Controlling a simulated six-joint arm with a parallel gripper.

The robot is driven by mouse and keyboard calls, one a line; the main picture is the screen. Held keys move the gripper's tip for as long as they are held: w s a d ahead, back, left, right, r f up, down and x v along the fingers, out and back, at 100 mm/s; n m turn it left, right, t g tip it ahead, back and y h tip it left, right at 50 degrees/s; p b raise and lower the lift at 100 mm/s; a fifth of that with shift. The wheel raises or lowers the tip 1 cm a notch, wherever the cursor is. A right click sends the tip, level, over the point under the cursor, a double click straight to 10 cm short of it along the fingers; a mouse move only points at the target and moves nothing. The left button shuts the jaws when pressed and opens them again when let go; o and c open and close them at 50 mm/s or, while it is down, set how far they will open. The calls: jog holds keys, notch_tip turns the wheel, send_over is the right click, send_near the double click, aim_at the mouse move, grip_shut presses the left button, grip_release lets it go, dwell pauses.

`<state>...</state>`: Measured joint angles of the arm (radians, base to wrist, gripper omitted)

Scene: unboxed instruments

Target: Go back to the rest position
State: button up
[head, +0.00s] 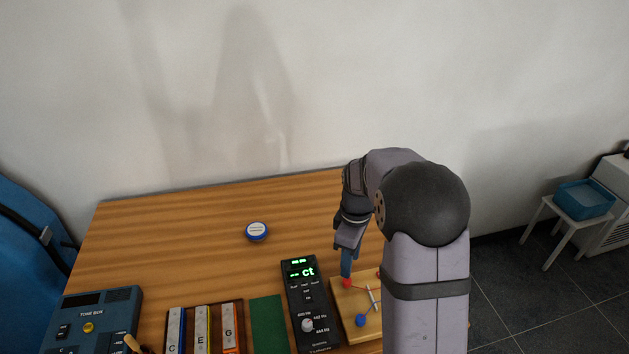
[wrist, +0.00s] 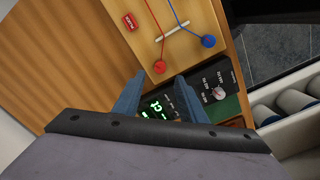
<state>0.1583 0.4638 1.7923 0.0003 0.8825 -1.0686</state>
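My gripper (head: 347,262) hangs fingers-down over the right part of the wooden table (head: 190,225). Its tips show just behind the red knob (head: 346,283) of a light wooden board (head: 345,310). In the wrist view my gripper (wrist: 160,82) has its two blue fingers apart with nothing between them. The red knob (wrist: 159,66) shows just beyond the tips; I cannot tell whether they touch anything. The black tuner (head: 303,310), with a lit green "ct" display, stands left of the board and also shows in the wrist view (wrist: 205,95). My arm hides part of the board.
A round blue-and-white tin (head: 256,231) sits mid-table. Along the front are a blue tone box (head: 100,310), chime bars (head: 203,325) and a green pad (head: 267,322). A blue chair (head: 30,260) stands left; a stool with a blue bin (head: 585,199) stands right. The table's back is mostly clear.

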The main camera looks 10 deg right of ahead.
jog(key=s+a+m, duration=0.3)
jog(key=s+m, duration=0.2)
jog(key=s, duration=0.5)
jog(key=s+a+m, duration=0.3)
jog(key=s+m, duration=0.2)
jog(key=s, duration=0.4)
jog(key=shift+s+a+r, duration=0.3)
jog(key=shift+s+r, duration=0.05)
jog(key=shift+r, duration=0.1)
dwell(1.4)
